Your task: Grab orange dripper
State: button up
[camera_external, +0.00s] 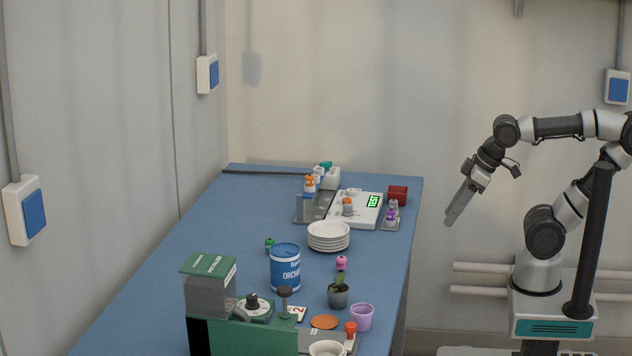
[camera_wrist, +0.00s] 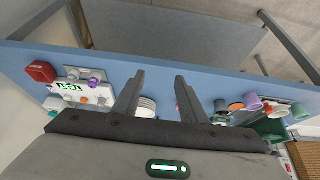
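A small orange-topped dripper (camera_external: 348,205) stands on the white device with a green display (camera_external: 366,195) at the far end of the blue table. It also shows as a small orange spot in the wrist view (camera_wrist: 84,100). Another orange-topped piece (camera_external: 309,183) sits on a grey stand just left of the device. I cannot tell which of the two the task means. My gripper (camera_external: 455,212) hangs in the air off the table's right side, pointing down and left, away from both pieces. In the wrist view its fingers (camera_wrist: 160,84) are apart with nothing between them.
Purple-topped droppers (camera_external: 391,215) and a red box (camera_external: 398,192) stand right of the device. The table's left side is mostly clear.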

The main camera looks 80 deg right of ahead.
jog(key=shift+o, duration=0.6)
jog(key=w+a+r+m+t+y+p, duration=0.1)
jog(key=w+a+r+p, duration=0.15)
jog(key=w, duration=0.35)
jog(key=w+a+r+y+p, duration=0.2)
jog(key=w+a+p, duration=0.1)
jog(key=w, duration=0.3)
jog(key=w+d+f+m+t+h+p, duration=0.15)
jog(key=w+m+p, duration=0.35)
jog(key=w, duration=0.7)
jog(key=m+t+h+p, duration=0.2)
jog(key=m+h+p, duration=0.1)
jog(key=h+p, duration=0.65)
send_near(312, 177)
jog(key=shift+h, duration=0.9)
jog(key=b+x, duration=0.1)
jog(key=x, duration=0.2)
jog(key=b+x, duration=0.1)
jog(key=x, duration=0.3)
jog(key=a+f+b+x, duration=0.1)
jog(key=b+x, duration=0.1)
jog(key=x, duration=0.2)
jog(key=shift+w, duration=0.25)
